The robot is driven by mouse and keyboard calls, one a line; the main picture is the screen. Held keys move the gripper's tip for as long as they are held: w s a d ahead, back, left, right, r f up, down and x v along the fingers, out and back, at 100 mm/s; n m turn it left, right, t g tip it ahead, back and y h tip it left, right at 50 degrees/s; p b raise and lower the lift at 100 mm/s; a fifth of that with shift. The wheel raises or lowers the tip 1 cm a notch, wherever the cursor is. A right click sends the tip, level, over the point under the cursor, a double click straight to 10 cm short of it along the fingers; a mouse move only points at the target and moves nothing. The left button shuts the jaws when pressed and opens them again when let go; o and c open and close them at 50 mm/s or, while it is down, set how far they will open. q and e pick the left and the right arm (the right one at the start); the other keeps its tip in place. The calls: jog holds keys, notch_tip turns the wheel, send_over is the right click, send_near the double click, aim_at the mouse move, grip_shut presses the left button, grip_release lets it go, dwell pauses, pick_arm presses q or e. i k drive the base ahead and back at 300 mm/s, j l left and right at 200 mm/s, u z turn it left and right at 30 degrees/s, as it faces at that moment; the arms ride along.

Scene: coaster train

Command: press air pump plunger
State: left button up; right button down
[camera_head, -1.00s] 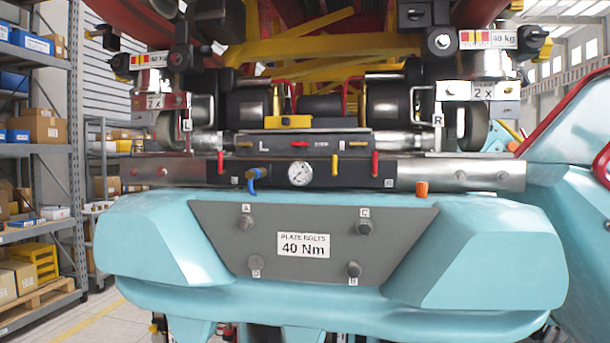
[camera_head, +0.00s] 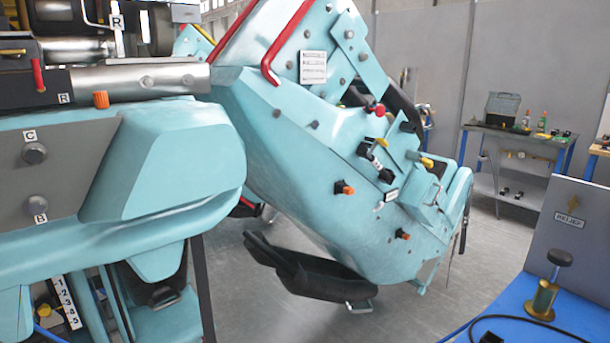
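The air pump (camera_head: 543,298) stands upright on a blue surface at the lower right of the head view. It has a brass-coloured body and a dark round knob on top, which is its plunger handle (camera_head: 560,258). The plunger looks raised, with a short rod showing between knob and body. Neither of my grippers is in view, so nothing of mine touches the pump.
The blue bench top (camera_head: 590,320) carries a black hose (camera_head: 515,325) beside the pump and a grey upright panel (camera_head: 575,222) behind it. The large teal coaster car (camera_head: 330,170) fills the middle. A workbench (camera_head: 520,132) with bottles stands at the back. Grey floor lies between.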

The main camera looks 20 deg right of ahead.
aim_at(559, 257)
jog(key=k+l+z, duration=0.1)
jog(key=k+l, duration=0.15)
jog(key=l, duration=0.15)
jog(key=k+l, duration=0.25)
jog(key=l, duration=0.15)
jog(key=k+l+z, duration=0.15)
jog(key=l, duration=0.25)
jog(key=k, duration=0.1)
